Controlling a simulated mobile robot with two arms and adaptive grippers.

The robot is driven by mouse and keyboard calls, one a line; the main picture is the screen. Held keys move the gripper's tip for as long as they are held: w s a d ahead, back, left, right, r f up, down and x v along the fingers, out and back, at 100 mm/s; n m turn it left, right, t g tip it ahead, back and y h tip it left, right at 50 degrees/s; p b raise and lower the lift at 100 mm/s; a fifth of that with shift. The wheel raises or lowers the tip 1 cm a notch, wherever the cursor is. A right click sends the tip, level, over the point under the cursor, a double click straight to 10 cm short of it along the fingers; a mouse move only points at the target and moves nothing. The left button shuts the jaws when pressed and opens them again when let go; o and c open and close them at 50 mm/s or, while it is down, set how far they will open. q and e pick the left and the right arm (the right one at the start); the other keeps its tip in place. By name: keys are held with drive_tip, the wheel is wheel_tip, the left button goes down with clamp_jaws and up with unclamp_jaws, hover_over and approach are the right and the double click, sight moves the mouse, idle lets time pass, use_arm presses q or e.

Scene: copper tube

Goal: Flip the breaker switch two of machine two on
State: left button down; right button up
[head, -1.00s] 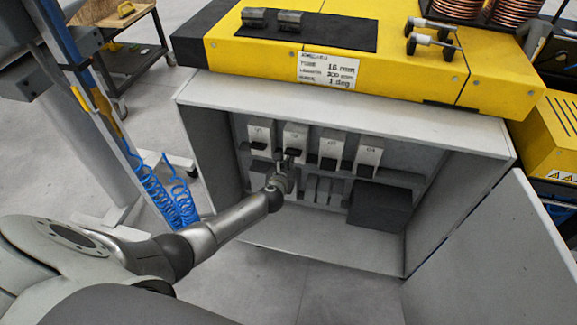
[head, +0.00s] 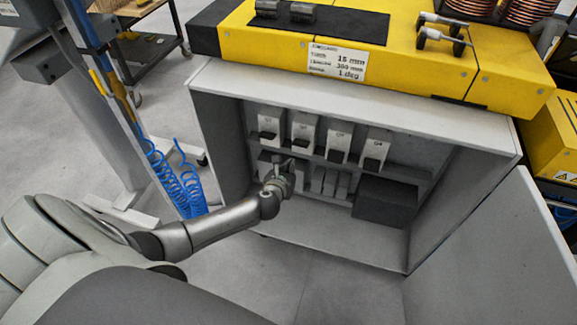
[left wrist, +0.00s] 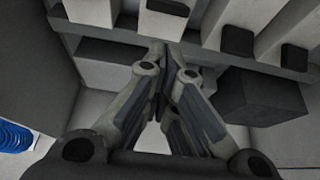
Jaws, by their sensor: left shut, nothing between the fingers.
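A grey open-fronted cabinet (head: 360,95) under a yellow machine holds a row of white breakers with black levers. The second breaker from the left (head: 304,127) has its black lever (head: 299,146) facing me. In the left wrist view, a breaker (left wrist: 160,24) straight ahead has its lever (left wrist: 169,7) high, with white face showing below it. The levers to its right sit at their breakers' lower ends. My left gripper (head: 286,165) is shut and empty, below the second breaker and apart from its lever. Its closed fingertips (left wrist: 166,52) show in the left wrist view. My right gripper is out of view.
A dark box (head: 386,203) and several lower grey blocks sit below the breaker row. The cabinet's left wall and open right door (head: 480,255) flank the space. Blue coiled hoses (head: 180,190) hang left of the cabinet. The floor in front is clear.

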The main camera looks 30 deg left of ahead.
use_arm(q)
drive_tip(key=shift+s+d+r, duration=0.1)
drive_tip(key=shift+s+r, duration=0.5)
drive_tip(key=shift+f, duration=0.1)
drive_tip(key=s+f+n+g+h, duration=0.1)
drive_tip(key=s+f+n+g, duration=0.5)
drive_tip(key=s+f+n, duration=1.15)
drive_tip(key=s+d+f+n+g, duration=0.2)
drive_tip(key=s+f, duration=0.4)
drive_tip(key=s, duration=0.4)
drive_tip(key=s+d+f+n+g+h, duration=0.1)
drive_tip(key=s+d+f+n, duration=0.3)
drive_tip(key=s, duration=0.7)
drive_tip(key=s+d+f+n+g+h, duration=0.1)
drive_tip(key=s+d+f+n+g, duration=0.1)
drive_tip(key=s+f+n, duration=0.5)
drive_tip(key=s+d, duration=0.1)
drive_tip(key=s, duration=0.3)
drive_tip(key=shift+s+f+g, duration=0.15)
drive_tip(key=shift+f+g, duration=0.15)
drive_tip(key=shift+f, duration=0.1)
drive_tip(key=shift+a, duration=0.1)
